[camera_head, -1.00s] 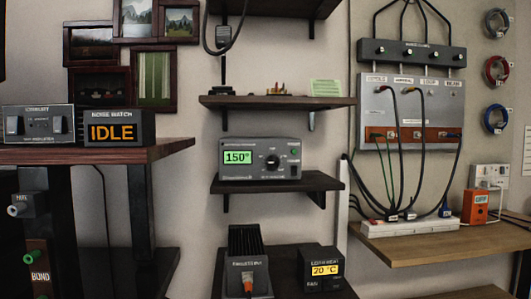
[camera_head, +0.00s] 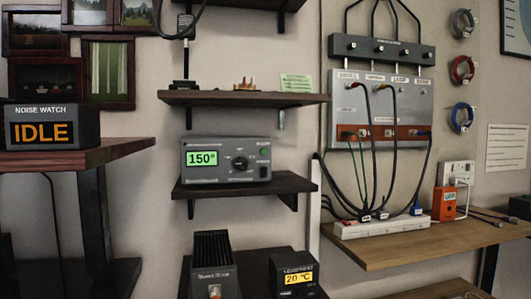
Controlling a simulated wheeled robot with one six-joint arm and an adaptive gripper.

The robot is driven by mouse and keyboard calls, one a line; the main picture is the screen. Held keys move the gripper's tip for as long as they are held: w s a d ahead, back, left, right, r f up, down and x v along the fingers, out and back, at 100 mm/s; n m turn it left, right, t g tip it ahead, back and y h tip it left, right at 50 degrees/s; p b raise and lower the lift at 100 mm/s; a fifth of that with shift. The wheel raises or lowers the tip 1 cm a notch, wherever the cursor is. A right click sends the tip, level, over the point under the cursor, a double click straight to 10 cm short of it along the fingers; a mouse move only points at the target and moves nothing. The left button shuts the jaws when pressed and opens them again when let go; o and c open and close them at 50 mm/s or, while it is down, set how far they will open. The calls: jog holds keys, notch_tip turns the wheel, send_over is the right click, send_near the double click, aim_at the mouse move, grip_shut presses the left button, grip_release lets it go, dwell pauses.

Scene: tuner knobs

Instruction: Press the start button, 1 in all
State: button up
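No button that I can read as "start" shows clearly in the head view. A dark box marked NOISE WATCH (camera_head: 45,112) with an orange IDLE display sits on the dark red-brown shelf at left. A grey box (camera_head: 215,176) with a green 150° display stands on the middle shelf. It has a round black knob (camera_head: 239,163) and a small green button or lamp (camera_head: 264,152) at its upper right, whose label is too small to read. My gripper is not in view.
The dark red-brown shelf (camera_head: 110,154) juts out at left. A finned black unit (camera_head: 212,247) and a box showing 20 °C (camera_head: 296,263) stand low in the middle. A grey cable panel (camera_head: 400,104) and a power strip (camera_head: 385,228) are at right, above a wooden bench (camera_head: 440,238).

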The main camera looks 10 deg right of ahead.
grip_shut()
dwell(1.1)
